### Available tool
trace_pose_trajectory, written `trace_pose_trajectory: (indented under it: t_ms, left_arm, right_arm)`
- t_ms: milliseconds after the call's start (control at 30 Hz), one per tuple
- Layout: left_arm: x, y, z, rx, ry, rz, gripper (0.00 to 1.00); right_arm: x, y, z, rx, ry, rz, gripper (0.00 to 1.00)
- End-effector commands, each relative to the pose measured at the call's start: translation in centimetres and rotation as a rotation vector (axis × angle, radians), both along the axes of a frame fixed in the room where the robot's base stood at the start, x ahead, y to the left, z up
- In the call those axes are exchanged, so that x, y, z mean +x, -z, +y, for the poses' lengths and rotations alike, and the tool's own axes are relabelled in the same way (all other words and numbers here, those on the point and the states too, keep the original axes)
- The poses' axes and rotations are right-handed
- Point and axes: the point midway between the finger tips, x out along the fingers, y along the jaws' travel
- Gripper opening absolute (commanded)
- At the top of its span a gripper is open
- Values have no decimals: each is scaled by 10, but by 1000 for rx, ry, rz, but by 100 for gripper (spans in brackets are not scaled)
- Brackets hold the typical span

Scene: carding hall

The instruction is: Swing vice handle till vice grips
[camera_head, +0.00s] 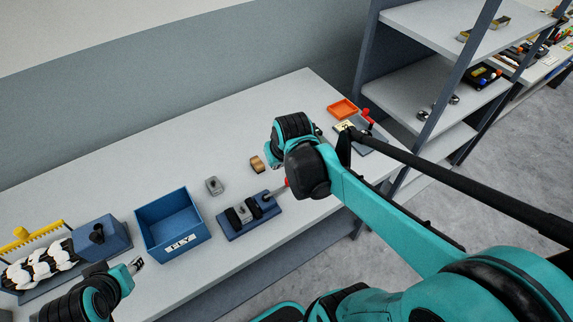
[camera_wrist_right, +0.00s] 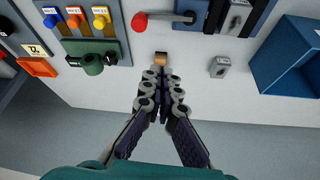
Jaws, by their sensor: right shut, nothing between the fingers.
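The vice (camera_head: 248,214) has a blue base and dark jaws and stands near the table's front edge. Its grey handle bar ends in a red knob, partly behind my right arm. In the right wrist view the vice (camera_wrist_right: 233,18) is at the top, with its red handle knob (camera_wrist_right: 139,21) left of it. My right gripper (camera_wrist_right: 161,76) is shut and empty, its tips just short of a small brown block (camera_wrist_right: 161,56) and apart from the knob. In the head view its fingers are mostly hidden by my wrist. My left gripper (camera_head: 136,265) is low at left; its opening is unclear.
A blue bin (camera_head: 171,247) stands left of the vice, a small grey block (camera_head: 213,185) between them. A dark green fixture (camera_wrist_right: 92,63) and an orange tray (camera_wrist_right: 38,67) lie left in the wrist view. Shelving (camera_head: 433,90) stands at right. The rear tabletop is clear.

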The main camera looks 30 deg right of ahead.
Motion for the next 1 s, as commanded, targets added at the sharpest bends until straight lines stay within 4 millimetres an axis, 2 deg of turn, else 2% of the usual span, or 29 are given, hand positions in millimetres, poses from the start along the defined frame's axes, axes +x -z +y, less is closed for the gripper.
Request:
trace_pose_trajectory:
  t_ms: [33,100,300,533,900,967,1000]
  left_arm:
    - [0,-12,0,0,0,0,40]
    - [0,-18,0,0,0,0,40]
    - [0,-27,0,0,0,0,40]
    - [0,-20,0,0,0,0,40]
    - [0,4,0,0,0,0,40]
    - [0,8,0,0,0,0,40]
    - [0,8,0,0,0,0,40]
  right_arm:
    - [12,-4,-14,4,21,21,0]
    - [23,1,-28,10,41,47,0]
    - [40,13,-53,20,74,90,0]
    - [47,32,-57,22,76,96,0]
    - [71,105,-62,22,76,95,0]
    - [75,116,-63,22,76,95,0]
    - [67,114,-61,23,77,94,0]
